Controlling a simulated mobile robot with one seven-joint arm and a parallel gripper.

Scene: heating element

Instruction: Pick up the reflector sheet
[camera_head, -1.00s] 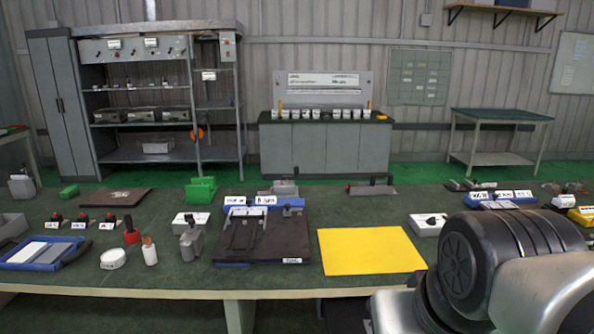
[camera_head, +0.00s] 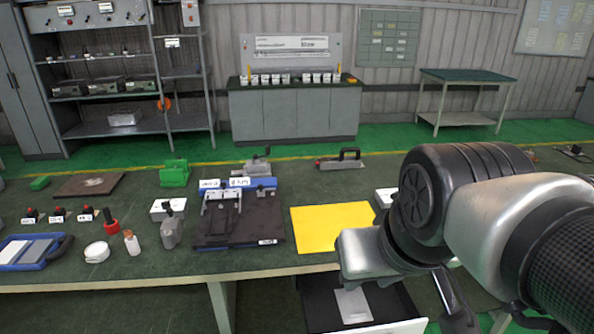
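A small pale grey flat sheet (camera_head: 352,305) lies in an open dark drawer (camera_head: 318,300) below the table's front edge. It may be the reflector sheet, but I see no label on it. A larger yellow sheet (camera_head: 328,228) lies flat on the green table. My arm reaches in from the right, and its dark end (camera_head: 458,308) hangs beside the drawer, to the right of the pale sheet and apart from it. The fingertips are not clear enough to tell whether they are open or shut. My arm hides part of the table's right side.
A dark board with a blue clamp fixture (camera_head: 240,225) lies left of the yellow sheet. A blue tray (camera_head: 30,250), a white round container (camera_head: 97,252) and a small bottle (camera_head: 132,243) stand further left. The table's front edge (camera_head: 150,280) runs above the drawer.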

